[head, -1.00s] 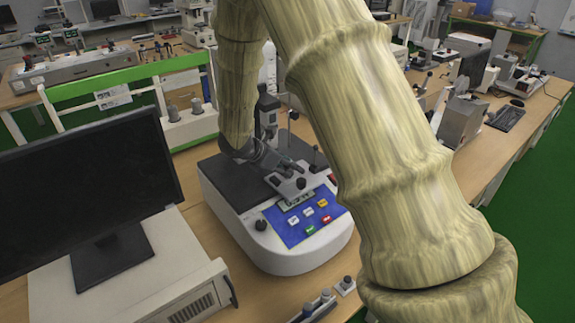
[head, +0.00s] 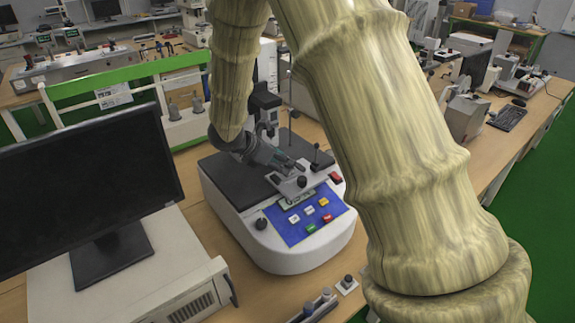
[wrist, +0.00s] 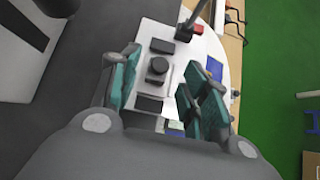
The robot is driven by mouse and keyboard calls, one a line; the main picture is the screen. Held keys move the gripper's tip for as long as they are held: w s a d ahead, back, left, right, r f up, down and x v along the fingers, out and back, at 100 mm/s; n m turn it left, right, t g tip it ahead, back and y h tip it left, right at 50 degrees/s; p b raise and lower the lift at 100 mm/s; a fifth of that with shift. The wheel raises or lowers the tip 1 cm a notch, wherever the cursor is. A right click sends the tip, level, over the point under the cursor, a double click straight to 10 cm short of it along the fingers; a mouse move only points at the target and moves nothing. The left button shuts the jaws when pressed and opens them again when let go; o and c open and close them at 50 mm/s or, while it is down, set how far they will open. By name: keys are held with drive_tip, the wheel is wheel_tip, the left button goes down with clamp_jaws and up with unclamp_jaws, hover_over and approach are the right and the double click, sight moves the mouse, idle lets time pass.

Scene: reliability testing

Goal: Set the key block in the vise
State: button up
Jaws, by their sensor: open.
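My gripper (head: 283,163) is low over the white tester machine (head: 290,258) on the bench. In the wrist view my gripper (wrist: 165,76) has its teal-padded fingers apart on either side of a pale plate (wrist: 180,62). On this plate are a dark round knob (wrist: 157,66) and two dark rectangular pieces, one beyond the knob (wrist: 162,46) and one nearer (wrist: 148,104). Nothing is clearly held. I cannot tell which piece is the key block or the vise jaw. Whether the fingers touch anything is unclear.
A black column (head: 264,105) and a thin upright rod (head: 289,90) stand close by the gripper. A monitor (head: 85,185) on a pale case is at left. The machine's blue button panel (head: 305,218) faces front. A rail with knobs (head: 318,303) lies in front.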

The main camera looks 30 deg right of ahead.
drive_tip(key=b+v, duration=0.1)
drive_tip(key=v, duration=0.7)
drive_tip(key=shift+a+r+b, duration=0.2)
drive_tip(key=shift+r+b, duration=0.1)
drive_tip(key=shift+b, duration=0.1)
